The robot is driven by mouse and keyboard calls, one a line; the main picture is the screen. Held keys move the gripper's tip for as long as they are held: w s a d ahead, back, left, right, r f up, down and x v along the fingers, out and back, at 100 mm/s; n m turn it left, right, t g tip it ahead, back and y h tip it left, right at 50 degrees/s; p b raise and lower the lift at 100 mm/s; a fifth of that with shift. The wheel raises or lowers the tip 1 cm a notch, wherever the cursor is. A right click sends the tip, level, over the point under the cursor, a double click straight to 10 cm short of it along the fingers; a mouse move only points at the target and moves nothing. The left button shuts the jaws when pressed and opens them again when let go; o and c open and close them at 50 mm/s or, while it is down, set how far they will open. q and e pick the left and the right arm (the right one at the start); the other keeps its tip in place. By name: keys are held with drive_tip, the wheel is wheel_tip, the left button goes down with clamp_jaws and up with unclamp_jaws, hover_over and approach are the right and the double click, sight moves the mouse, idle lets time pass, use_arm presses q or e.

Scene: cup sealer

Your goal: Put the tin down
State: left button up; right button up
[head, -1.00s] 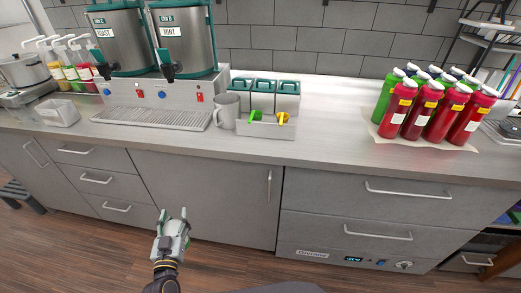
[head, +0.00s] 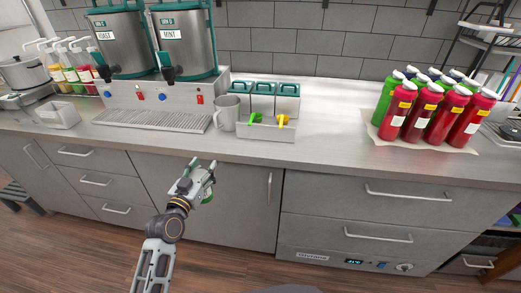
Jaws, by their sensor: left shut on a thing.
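My left gripper (head: 202,166) is in front of the grey cabinet doors, below the counter's front edge, with its fingers pointing up toward the counter. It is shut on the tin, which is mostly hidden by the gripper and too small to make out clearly. My right gripper is not in view.
On the counter (head: 330,140) stand a grey mug (head: 227,113), a holder with teal-lidded canisters (head: 263,102), and two steel dispensers (head: 185,45) over a drip tray (head: 150,121). Several red bottles (head: 433,118) stand at right. The counter between canisters and bottles is clear.

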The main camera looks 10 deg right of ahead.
use_arm(q)
drive_tip(key=w+d+r+m+g+h, duration=0.2)
drive_tip(key=d+r, duration=0.3)
drive_tip(key=r, duration=0.3)
drive_tip(key=w+d+r+m+g+h, duration=0.1)
drive_tip(key=d+r+m+g+h, duration=0.2)
drive_tip(key=r, duration=0.6)
drive_tip(key=shift+w+d+m+h, duration=0.35)
drive_tip(key=shift+d+h, duration=0.65)
drive_tip(key=shift+d, duration=0.75)
drive_tip(key=shift+w+d+r+g, duration=0.1)
drive_tip(key=shift+r+g, duration=0.15)
drive_tip(key=shift+g, duration=0.05)
